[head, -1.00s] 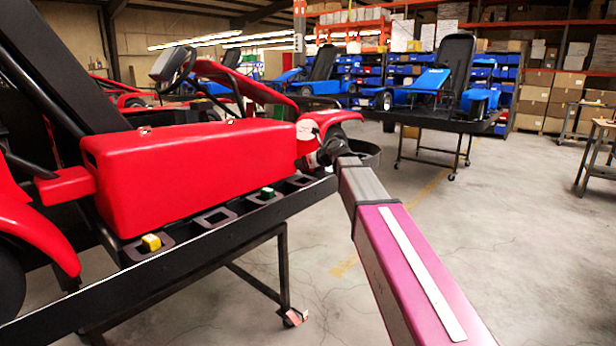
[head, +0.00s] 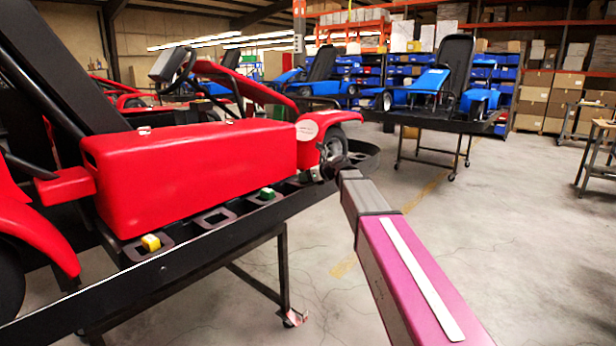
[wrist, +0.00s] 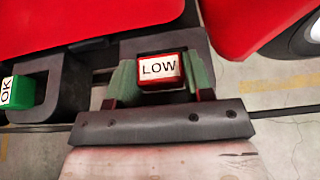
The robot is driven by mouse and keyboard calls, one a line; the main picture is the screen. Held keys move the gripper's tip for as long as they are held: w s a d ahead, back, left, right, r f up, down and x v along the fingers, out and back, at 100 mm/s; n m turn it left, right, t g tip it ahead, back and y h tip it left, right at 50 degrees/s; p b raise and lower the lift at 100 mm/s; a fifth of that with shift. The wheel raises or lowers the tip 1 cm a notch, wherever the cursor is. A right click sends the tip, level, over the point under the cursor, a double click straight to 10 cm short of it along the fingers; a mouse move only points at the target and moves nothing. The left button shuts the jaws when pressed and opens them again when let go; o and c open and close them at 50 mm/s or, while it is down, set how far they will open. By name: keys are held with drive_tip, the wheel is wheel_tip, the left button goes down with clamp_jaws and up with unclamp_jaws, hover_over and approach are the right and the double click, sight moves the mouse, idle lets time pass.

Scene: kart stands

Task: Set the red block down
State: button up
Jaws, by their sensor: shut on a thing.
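My gripper (wrist: 162,85) is shut on the red block (wrist: 160,69), which has a white face reading "LOW". In the wrist view the block sits between the two green finger pads, over a dark square holder (wrist: 192,45); I cannot tell whether it touches the holder. In the head view my gripper (head: 330,166) is at the right end of the kart stand's black edge, beside the red kart's front wheel. The block is not clearly visible there.
A green block (head: 267,193) marked "OK" and a yellow block (head: 151,242) sit in holders along the stand's edge. An empty holder (head: 213,219) lies between them. The red kart's side panel (head: 190,175) rises close behind. Open floor (head: 500,240) lies to the right.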

drive_tip(key=shift+f, duration=0.1)
drive_tip(key=o, duration=0.9)
drive_tip(key=shift+s+d+r, duration=0.15)
drive_tip(key=shift+r, duration=0.05)
drive_tip(key=v, duration=1.1)
drive_tip(key=shift+s+d+r, duration=0.15)
drive_tip(key=shift+d+r, duration=0.05)
